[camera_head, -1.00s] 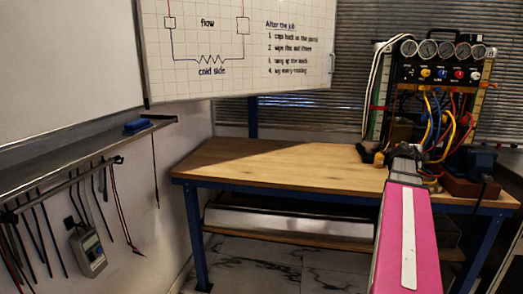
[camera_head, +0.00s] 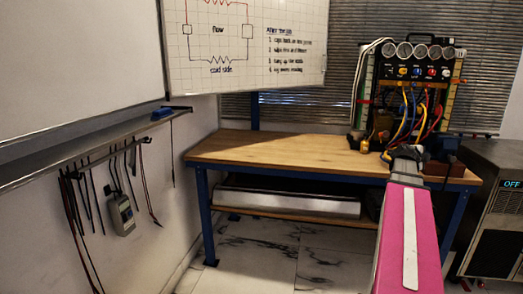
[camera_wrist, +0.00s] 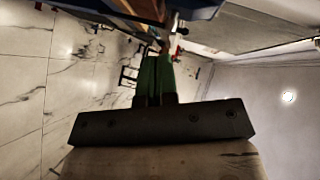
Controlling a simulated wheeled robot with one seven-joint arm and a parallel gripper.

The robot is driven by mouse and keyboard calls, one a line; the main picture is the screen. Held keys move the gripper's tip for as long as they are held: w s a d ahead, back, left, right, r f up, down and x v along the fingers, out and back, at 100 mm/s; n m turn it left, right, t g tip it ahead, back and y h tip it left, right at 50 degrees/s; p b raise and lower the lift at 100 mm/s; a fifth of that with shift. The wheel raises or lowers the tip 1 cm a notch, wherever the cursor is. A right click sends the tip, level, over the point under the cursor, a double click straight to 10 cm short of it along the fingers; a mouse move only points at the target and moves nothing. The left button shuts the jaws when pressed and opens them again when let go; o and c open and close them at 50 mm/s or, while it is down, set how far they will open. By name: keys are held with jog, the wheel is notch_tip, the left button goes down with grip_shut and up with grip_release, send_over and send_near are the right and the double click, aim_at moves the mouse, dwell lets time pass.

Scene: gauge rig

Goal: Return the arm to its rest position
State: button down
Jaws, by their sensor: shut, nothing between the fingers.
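My arm, with a pink link (camera_head: 407,235) and a white strip along it, reaches up from the bottom right in the head view. Its grey far end (camera_head: 405,165) shows in front of the bench's right part, and the fingers cannot be made out there. In the wrist view my gripper (camera_wrist: 156,72) has green fingers side by side, shut with nothing between them. They stick out past a dark crossbar. Marble floor and a pale wall lie around them, and no held object shows.
The wooden bench (camera_head: 270,149) has blue legs and a largely bare top. The gauge rig (camera_head: 418,72) stands on its right end. A dark machine with a lit OFF display (camera_head: 512,184) stands at far right. A wall shelf (camera_head: 80,143) with hanging leads is at left. The marble floor (camera_head: 262,255) is clear.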

jog(key=s+a+f+n+g+y, duration=0.25)
jog(key=a+f+n+y, duration=0.45)
jog(key=a+f+n, duration=1.15)
jog(key=s+a+f+n+g+y, duration=0.1)
jog(key=s+a+f, duration=0.3)
jog(key=a, duration=0.5)
jog(key=s+a+f+n+g+y, duration=0.2)
jog(key=s+a+f+n+y, duration=0.1)
jog(key=a+f, duration=0.4)
jog(key=s+a+f+n+g+y, duration=0.1)
jog(key=s+a+f+n, duration=0.3)
jog(key=a, duration=0.8)
jog(key=shift+s+a+f+g+y, duration=0.25)
jog(key=shift+s+f+g+y, duration=0.2)
jog(key=shift+f, duration=0.5)
